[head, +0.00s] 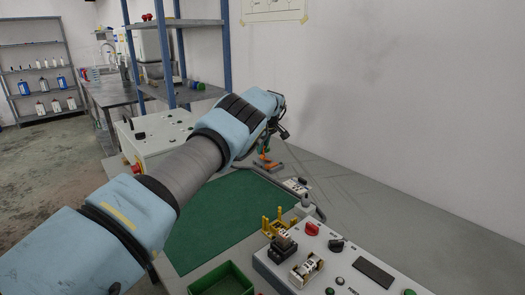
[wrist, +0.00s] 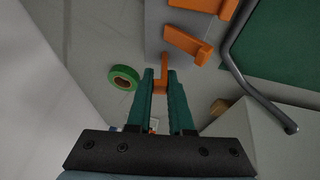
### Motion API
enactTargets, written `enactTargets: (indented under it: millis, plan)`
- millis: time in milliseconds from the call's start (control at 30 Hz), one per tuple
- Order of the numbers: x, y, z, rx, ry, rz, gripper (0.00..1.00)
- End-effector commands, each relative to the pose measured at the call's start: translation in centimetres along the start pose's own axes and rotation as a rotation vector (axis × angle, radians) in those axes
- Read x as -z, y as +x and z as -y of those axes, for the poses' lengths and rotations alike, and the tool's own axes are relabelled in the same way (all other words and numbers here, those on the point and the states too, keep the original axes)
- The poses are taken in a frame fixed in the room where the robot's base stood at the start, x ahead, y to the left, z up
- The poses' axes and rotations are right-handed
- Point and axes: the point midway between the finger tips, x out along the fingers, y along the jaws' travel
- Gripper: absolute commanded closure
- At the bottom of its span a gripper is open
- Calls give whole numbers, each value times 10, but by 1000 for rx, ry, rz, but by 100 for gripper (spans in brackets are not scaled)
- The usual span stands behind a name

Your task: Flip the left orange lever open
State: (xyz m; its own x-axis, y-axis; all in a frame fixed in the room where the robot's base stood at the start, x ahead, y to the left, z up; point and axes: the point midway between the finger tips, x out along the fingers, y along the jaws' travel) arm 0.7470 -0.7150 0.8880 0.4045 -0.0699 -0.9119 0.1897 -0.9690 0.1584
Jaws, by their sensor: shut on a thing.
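In the wrist view, my gripper (wrist: 160,76) has its two teal fingers closed around an orange lever (wrist: 161,84) at the near edge of a grey plate. The fingers hide the sides of this lever. Two more orange levers stand farther along the same plate, one angled in the middle (wrist: 187,44) and one at the top edge (wrist: 200,8). In the head view, my arm reaches across to the far side of the bench. The gripper end is small there, with orange parts (head: 266,163) just below it, and the lever positions are hard to make out.
A green tape roll (wrist: 124,77) lies left of the fingers in the wrist view. In the head view, a green mat (head: 205,222) lies under my arm, with a control box (head: 340,262) and green tray (head: 222,281) nearer.

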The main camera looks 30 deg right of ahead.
Motion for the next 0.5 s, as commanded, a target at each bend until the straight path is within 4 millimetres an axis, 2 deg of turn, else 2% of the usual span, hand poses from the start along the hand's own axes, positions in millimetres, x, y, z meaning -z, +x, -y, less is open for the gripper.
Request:
enactTargets:
  millis: [167, 200, 267, 500]
  plan:
    - [0, -1, -1, -3, 1, 0, 100]
    - [0, -1, -1, -3, 1, 0, 76]
    - [0, -1, -1, -3, 1, 0, 69]
    - [0, -1, -1, -2, 1, 0, 68]
